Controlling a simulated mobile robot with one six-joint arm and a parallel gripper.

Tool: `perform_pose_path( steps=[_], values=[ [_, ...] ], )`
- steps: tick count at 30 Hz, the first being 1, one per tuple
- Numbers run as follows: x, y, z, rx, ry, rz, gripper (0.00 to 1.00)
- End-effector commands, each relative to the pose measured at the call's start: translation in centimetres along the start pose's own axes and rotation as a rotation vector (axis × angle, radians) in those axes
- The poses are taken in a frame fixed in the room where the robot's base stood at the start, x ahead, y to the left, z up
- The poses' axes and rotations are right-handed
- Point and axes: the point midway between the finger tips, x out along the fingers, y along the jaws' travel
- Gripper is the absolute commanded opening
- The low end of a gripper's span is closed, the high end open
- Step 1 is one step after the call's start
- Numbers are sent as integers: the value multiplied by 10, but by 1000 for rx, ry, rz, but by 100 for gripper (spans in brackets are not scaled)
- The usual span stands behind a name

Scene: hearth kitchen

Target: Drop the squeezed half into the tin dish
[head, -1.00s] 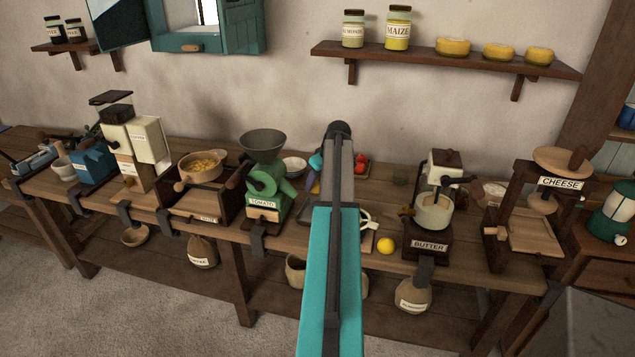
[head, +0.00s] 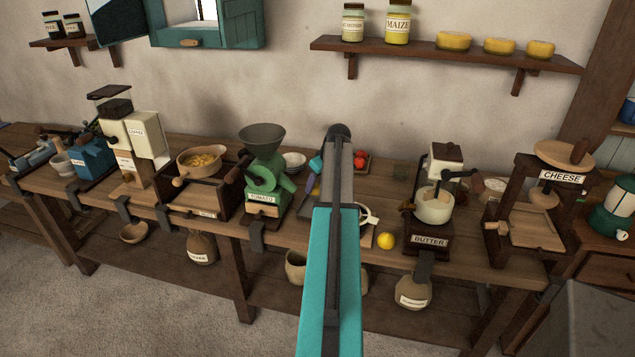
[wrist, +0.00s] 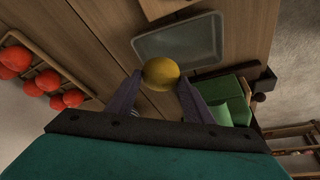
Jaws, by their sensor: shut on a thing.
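My gripper (wrist: 160,88) is shut on a yellow lemon half (wrist: 160,72), held between the two fingertips in the wrist view. The tin dish (wrist: 207,46) is a shallow grey rectangular tray on the wooden bench. In the wrist view the lemon half overlaps the dish's near left edge, and it looks held above the bench. In the head view my own arm hides most of the gripper and the dish.
A green tomato mill (head: 268,187) stands left of my arm; its green body (wrist: 232,100) is close right of the gripper in the wrist view. Red tomatoes (wrist: 45,78) lie at left. A whole lemon (head: 386,241) and a butter churn (head: 430,225) are right of my arm.

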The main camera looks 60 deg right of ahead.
Motion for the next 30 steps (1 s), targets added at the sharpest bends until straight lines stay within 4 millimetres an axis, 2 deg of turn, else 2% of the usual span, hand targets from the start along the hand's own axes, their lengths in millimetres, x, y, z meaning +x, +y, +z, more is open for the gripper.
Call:
perform_pose_path(
  steps=[13, 29, 30],
  values=[
    [26, 1, 12, 1, 1, 1, 20],
    [31, 1, 14, 2, 1, 1, 20],
    [31, 2, 14, 2, 0, 1, 54]
  ],
)
